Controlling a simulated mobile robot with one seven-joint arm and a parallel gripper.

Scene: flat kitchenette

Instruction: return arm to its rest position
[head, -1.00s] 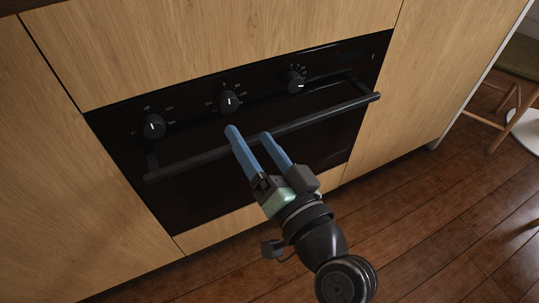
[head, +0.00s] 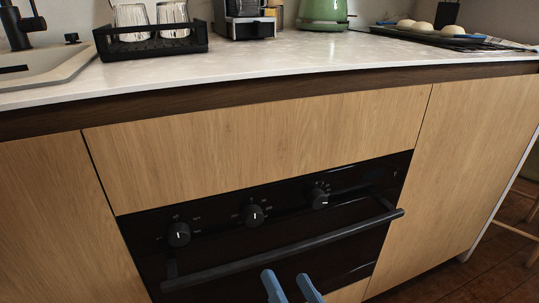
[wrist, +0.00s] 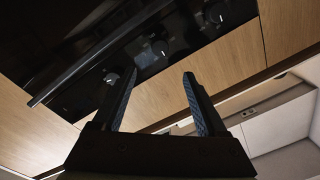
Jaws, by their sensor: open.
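My gripper (head: 291,287) shows at the bottom edge of the head view as two blue fingertips, apart and with nothing between them. The rest of my arm is out of that view. In the wrist view the gripper (wrist: 158,92) is open and empty, its two fingers spread in front of the cabinet fronts and the oven. In the head view the fingertips appear below the oven handle (head: 285,250). I cannot tell how far they are from the oven door.
The black oven (head: 150,250) has three knobs and looks shut. Above it the pale countertop (head: 300,55) bears a sink (head: 50,75), a black rack (head: 150,42) with glasses, a coffee machine (head: 245,25), a green kettle (head: 322,14) and a dark tray (head: 440,38) with round pale items.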

